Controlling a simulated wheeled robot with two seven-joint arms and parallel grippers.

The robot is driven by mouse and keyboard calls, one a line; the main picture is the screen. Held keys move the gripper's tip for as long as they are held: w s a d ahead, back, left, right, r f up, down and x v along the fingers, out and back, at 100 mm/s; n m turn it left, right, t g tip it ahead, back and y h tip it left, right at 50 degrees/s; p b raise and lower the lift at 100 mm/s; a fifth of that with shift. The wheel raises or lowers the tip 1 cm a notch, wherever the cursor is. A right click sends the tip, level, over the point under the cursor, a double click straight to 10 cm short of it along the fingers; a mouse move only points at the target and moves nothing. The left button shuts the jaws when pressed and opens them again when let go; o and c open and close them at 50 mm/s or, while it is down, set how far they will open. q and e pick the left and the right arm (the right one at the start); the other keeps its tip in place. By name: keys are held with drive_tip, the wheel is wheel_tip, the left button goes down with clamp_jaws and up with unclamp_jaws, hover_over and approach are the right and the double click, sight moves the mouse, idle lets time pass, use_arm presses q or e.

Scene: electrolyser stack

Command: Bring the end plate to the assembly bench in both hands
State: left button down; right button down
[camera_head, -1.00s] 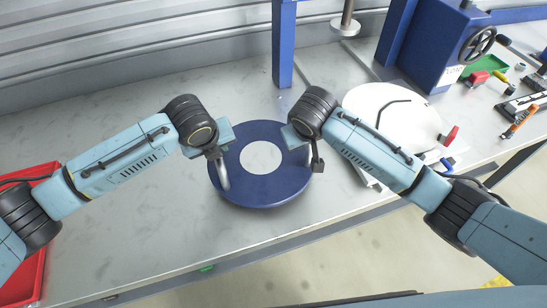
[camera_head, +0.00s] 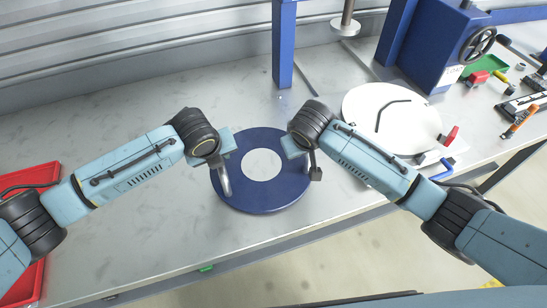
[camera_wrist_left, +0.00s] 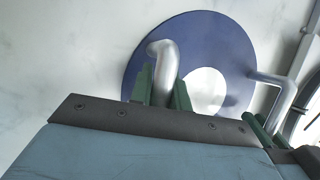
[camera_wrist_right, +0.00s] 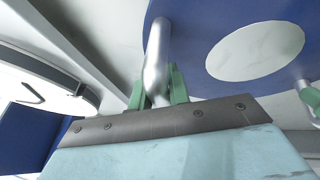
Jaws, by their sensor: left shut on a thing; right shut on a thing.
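The end plate (camera_head: 290,188) is a round blue disc with a white centre and two bent metal handles. It is over the front middle of the grey assembly bench (camera_head: 130,235), face up and roughly level; I cannot tell whether it touches the top. My left gripper (camera_head: 215,160) is shut on the left handle (camera_head: 224,180), which shows between green fingers in the left wrist view (camera_wrist_left: 166,62). My right gripper (camera_head: 309,151) is shut on the right handle, seen between its fingers in the right wrist view (camera_wrist_right: 157,48). The jaws partly hide both handles.
A white disc (camera_head: 365,103) with a black hex key on it lies to the right. A blue press frame (camera_head: 283,45) stands behind the plate. A red bin (camera_head: 30,190) is at far left. Small tools lie at far right. The bench left of the plate is clear.

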use_arm(q)
drive_tip(key=shift+w, duration=0.1)
use_arm(e)
drive_tip(key=shift+w, duration=0.15)
use_arm(q)
drive_tip(key=c, duration=1.3)
unclamp_jaws()
drive_tip(key=shift+f, duration=0.1)
drive_tip(key=shift+o, duration=0.2)
drive_tip(key=shift+s+a+f, duration=0.1)
drive_tip(key=shift+s+f, duration=0.05)
drive_tip(key=shift+s, duration=0.05)
use_arm(e)
drive_tip(key=c, duration=1.7)
unclamp_jaws()
drive_tip(key=shift+f, duration=0.1)
drive_tip(key=shift+c, duration=0.2)
drive_tip(key=o, duration=0.5)
drive_tip(key=shift+s, duration=0.2)
use_arm(q)
drive_tip(key=shift+r, duration=0.2)
drive_tip(key=v, duration=0.8)
drive_tip(key=shift+r, duration=0.4)
drive_tip(key=shift+s, duration=0.1)
